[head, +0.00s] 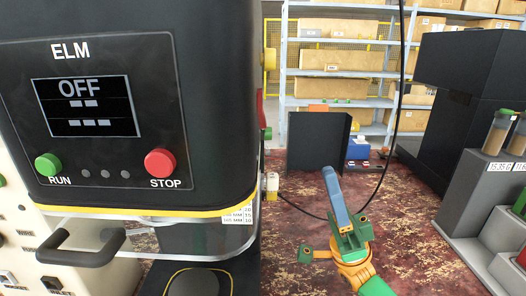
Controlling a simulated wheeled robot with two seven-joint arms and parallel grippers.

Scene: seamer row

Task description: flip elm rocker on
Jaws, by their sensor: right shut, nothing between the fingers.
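The black ELM machine (215,100) fills the left of the head view, close to me. Its screen (85,105) reads OFF. A green RUN button (48,164) and a red STOP button (160,162) sit below the screen. I cannot make out a rocker on the face towards me; the machine's right side is seen nearly edge-on, with small red and green parts (266,133) sticking out. My right gripper (328,172), with blue fingers, is shut and empty. It is right of the machine, apart from it, pointing up and away. My left gripper is not in view.
A clear guard with a black handle (80,246) hangs under the ELM head. A small yellow-and-white box (271,184) and a black cable are beside the machine. Shelves of cartons (333,61) stand behind. Grey blocks with jars (497,135) stand right. Reddish floor lies between.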

